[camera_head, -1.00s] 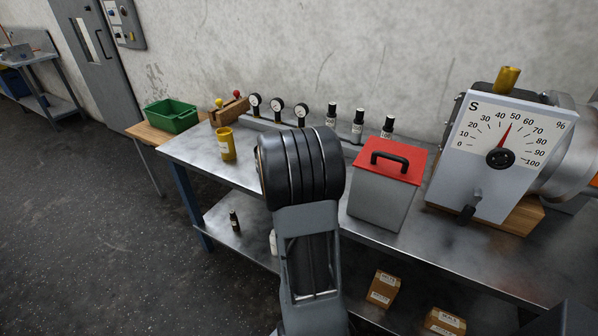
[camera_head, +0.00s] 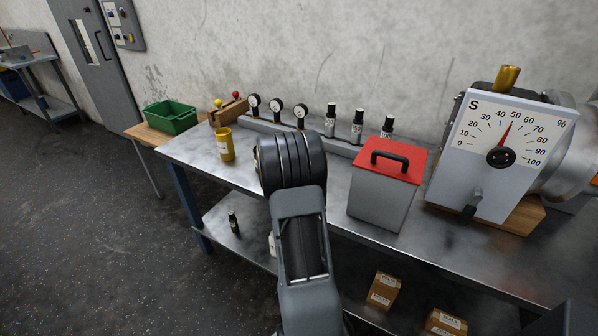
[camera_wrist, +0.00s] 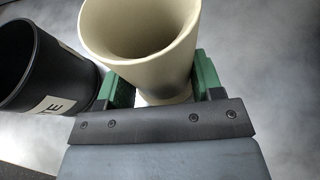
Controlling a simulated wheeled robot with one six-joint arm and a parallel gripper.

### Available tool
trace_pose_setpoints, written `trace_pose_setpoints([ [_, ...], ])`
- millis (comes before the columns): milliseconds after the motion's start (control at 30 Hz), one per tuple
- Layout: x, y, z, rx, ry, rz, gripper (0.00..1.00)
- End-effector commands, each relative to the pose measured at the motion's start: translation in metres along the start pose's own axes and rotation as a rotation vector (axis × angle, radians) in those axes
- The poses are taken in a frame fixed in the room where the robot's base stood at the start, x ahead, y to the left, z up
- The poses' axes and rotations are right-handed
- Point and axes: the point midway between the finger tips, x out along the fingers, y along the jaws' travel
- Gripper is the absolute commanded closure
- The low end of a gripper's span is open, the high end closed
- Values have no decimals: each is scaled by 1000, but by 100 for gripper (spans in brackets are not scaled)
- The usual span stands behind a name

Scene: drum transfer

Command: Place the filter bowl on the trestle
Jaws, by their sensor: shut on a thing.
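A cream, cup-shaped vessel, which I take for the filter bowl (camera_wrist: 140,50), stands with its open mouth toward the camera in the wrist view. The green fingers of my gripper (camera_wrist: 161,84) are on either side of it, shut on it. In the head view my arm hides both gripper and bowl. A low wooden-topped stand, apparently the trestle (camera_head: 141,132), is at the left end of the metal bench. A green tray (camera_head: 170,118) sits on it.
A black container (camera_wrist: 40,70) with a white label stands close left of the bowl in the wrist view. On the bench (camera_head: 195,149) are a yellow cup (camera_head: 226,145), gauges (camera_head: 276,106), a red-lidded grey box (camera_head: 385,185) and a dial machine (camera_head: 500,150).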

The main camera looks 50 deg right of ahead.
Motion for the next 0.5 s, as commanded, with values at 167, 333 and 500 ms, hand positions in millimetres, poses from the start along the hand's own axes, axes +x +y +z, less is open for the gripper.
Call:
trace_pose_setpoints([
  [167,0,0,0,1,-4,0,83],
  [333,1,0,-2,0,0,0,35],
  [500,1,0,-2,0,0,0,19],
])
